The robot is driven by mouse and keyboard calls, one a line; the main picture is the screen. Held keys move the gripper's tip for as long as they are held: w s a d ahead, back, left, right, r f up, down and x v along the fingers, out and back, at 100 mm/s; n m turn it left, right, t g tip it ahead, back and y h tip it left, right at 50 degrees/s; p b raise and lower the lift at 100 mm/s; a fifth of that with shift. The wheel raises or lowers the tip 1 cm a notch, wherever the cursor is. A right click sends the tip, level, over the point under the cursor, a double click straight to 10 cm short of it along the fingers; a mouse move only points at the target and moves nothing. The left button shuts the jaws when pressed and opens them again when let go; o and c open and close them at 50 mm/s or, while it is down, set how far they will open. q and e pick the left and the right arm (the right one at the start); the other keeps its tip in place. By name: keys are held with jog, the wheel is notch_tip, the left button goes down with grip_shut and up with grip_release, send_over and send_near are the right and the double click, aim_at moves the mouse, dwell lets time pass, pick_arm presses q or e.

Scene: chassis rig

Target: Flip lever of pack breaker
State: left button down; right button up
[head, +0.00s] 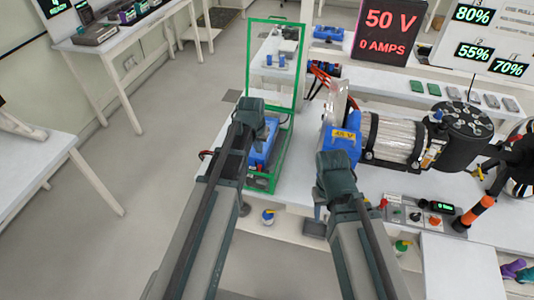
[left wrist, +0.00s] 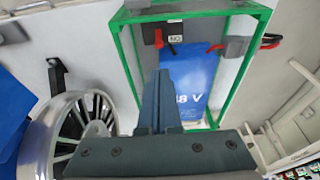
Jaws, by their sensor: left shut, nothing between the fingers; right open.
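The pack breaker is a dark box with a red lever (left wrist: 158,39) at the top of the left wrist view, inside the green frame; a small white label reading "NO" (left wrist: 175,39) is beside the lever. The blue pack (left wrist: 198,75), marked "8 V" where visible, stands just right of it and also shows in the head view (head: 265,142). My left gripper (head: 250,106) is shut and empty at the frame; its fingers (left wrist: 163,75) point toward the breaker, apart from the lever in the picture. The breaker is not clear in the head view. My right gripper (head: 335,158) is open, by the blue labelled part.
The green frame (head: 249,60) rises around the pack. A blue part (head: 341,146) and a silver cylinder (head: 395,138) lie on the white bench to the right. A silver wheel-like part (left wrist: 85,120) is left of my left fingers. Open floor lies left of the bench.

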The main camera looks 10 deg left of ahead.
aim_at(260, 170)
pick_arm(q)
jog(key=shift+f, duration=0.1)
dwell(0.3)
jog(key=b+x, duration=1)
